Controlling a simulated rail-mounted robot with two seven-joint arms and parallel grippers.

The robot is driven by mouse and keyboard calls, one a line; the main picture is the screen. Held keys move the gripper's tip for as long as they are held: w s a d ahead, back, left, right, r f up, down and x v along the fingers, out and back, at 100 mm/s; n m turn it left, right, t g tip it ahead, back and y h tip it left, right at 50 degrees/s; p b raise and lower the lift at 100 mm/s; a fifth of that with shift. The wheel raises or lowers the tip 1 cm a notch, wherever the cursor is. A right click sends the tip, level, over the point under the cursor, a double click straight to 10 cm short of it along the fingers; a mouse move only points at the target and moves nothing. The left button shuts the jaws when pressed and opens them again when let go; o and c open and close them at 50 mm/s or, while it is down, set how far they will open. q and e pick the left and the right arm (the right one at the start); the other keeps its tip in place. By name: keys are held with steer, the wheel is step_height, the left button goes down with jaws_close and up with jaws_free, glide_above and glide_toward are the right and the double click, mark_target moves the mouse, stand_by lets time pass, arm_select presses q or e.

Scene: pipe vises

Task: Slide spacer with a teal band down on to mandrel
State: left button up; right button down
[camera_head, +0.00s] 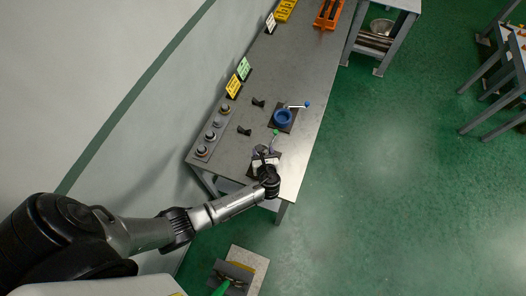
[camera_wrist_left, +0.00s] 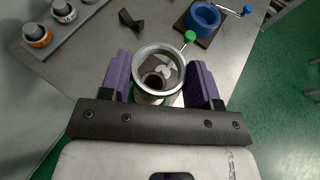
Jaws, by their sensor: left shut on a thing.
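My left gripper (camera_head: 266,162) is at the near end of the workbench, over a small vise with a green-knobbed handle (camera_wrist_left: 190,36). In the left wrist view, its purple fingers (camera_wrist_left: 160,84) are shut on a silver ring-shaped spacer (camera_wrist_left: 137,74), one finger on each side. A little green-teal shows low on the spacer's outer side; the fingers hide most of its band. My right gripper is not in view.
A blue vise (camera_head: 283,117) stands farther up the bench. Yellow and green signs (camera_head: 244,68) stand behind.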

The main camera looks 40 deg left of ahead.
arm_select(q)
steer(key=shift+f+b, duration=0.75)
steer(key=shift+f, duration=0.6)
stand_by(0.3)
steer(key=shift+p, duration=0.65)
stand_by(0.5)
stand_by(0.4)
steer(key=shift+f+b, duration=0.7)
steer(key=shift+f, duration=0.2)
steer(key=shift+f+b, duration=0.6)
steer(key=shift+f, duration=0.2)
